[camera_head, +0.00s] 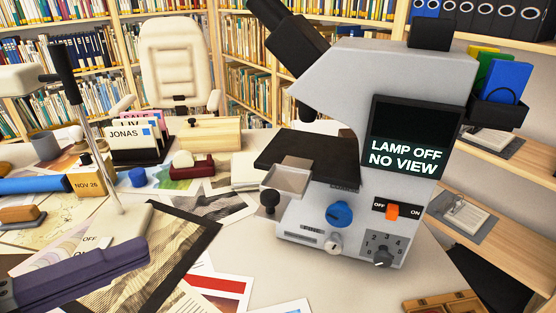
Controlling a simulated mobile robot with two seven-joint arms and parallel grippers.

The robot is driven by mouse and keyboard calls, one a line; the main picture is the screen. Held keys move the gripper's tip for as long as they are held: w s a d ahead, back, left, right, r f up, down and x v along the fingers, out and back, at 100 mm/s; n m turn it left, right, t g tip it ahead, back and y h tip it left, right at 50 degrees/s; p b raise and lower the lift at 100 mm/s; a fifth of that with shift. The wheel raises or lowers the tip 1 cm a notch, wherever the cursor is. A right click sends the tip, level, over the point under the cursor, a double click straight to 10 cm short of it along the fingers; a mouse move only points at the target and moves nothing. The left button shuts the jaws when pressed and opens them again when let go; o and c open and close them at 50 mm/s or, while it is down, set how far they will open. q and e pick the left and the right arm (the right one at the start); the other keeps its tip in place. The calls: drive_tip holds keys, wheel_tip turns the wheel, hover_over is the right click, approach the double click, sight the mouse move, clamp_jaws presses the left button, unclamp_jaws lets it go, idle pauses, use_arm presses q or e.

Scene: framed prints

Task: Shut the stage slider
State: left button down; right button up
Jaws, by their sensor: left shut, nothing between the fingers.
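The grey microscope stands right of centre. Its black stage (305,153) has a pale, shallow slider tray (285,180) sticking out at its front left. A dark round knob (268,200) is at the front of the tray. My left gripper (135,252), dark purple, reaches in from the lower left. It is shut and empty, over the papers, well left of the slider and apart from it. My right gripper is not in view.
The microscope screen (405,150) reads "LAMP OFF NO VIEW". Below are a blue knob (339,214) and an orange switch (392,210). A desk lamp (110,165) stands at left, beside a card holder (137,142) and a maroon stamp-like item (193,168). Prints cover the table.

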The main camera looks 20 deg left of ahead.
sight(262, 200)
use_arm(q)
drive_tip(key=x, duration=1.4)
drive_tip(key=shift+r+p, duration=0.1)
drive_tip(key=shift+p, duration=0.25)
